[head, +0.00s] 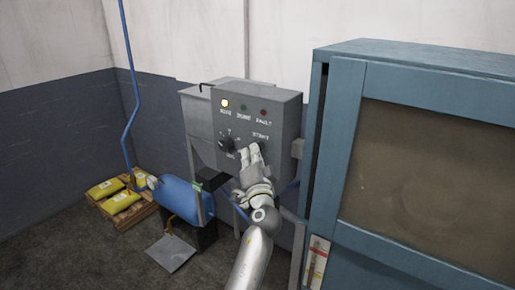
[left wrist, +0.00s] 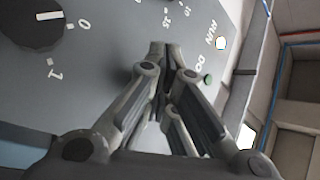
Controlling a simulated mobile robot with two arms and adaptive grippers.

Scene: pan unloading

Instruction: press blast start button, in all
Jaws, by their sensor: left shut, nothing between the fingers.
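The grey control panel (head: 285,125) stands beside the blue cabinet. A label that seems to read START (head: 261,135) is just above my left gripper (head: 250,148). The gripper is shut and empty, its fingertips at or close to the panel face right of the knob. The start button itself is hidden behind the fingers. In the left wrist view the closed fingertips (left wrist: 165,48) overlap the panel; contact cannot be told. The right gripper is not in view.
The blue cabinet (head: 340,150) with a brown window fills the right side. Yellow bags (head: 105,188) lie on a wooden pallet at the left. Open floor lies at the lower left.

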